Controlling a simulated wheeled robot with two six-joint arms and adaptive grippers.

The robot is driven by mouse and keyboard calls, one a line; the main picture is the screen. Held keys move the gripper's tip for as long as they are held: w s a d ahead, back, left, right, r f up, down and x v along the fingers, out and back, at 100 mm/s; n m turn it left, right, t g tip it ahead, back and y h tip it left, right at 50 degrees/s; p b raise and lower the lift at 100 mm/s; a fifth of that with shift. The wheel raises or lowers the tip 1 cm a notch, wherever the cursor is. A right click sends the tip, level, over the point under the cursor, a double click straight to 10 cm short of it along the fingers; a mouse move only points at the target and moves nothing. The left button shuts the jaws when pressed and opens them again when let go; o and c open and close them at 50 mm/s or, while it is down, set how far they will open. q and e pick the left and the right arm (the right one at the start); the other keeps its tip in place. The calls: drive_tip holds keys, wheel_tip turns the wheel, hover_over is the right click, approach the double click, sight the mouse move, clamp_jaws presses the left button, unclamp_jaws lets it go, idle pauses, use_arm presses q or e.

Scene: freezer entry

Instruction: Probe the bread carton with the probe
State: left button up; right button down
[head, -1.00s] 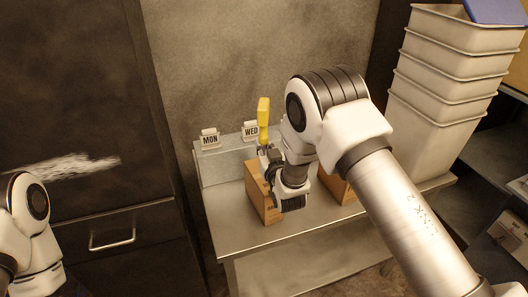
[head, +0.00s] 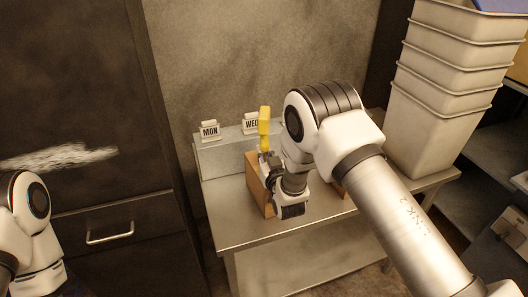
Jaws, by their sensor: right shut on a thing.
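The yellow probe (head: 264,124) stands upright in my right gripper (head: 266,167), which is shut on it. Its lower end is hidden by the gripper. A brown carton (head: 256,183) stands on the metal table, just below and behind my right gripper. Whether the probe touches it cannot be seen. A second brown thing (head: 339,190) shows only as a sliver behind my right arm. No label is readable on either, so I cannot tell which is the bread carton. My left arm is at the left edge; its gripper is out of view.
A metal rack with MON (head: 209,131) and WED (head: 250,124) tags stands at the back of the table (head: 235,230). Stacked white tubs (head: 440,120) stand at the table's right end. A dark cabinet with a drawer handle (head: 110,233) is at left. The table's front is clear.

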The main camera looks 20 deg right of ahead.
sight(264, 133)
drive_tip(key=shift+r, duration=0.1)
drive_tip(key=shift+f+b, duration=0.5)
drive_tip(key=shift+f, duration=0.1)
idle(0.7)
idle(1.9)
drive_tip(key=shift+r+p, duration=2.25)
drive_tip(key=shift+r, duration=1.85)
drive_tip(key=shift+s, duration=0.1)
drive_tip(key=shift+f, duration=0.1)
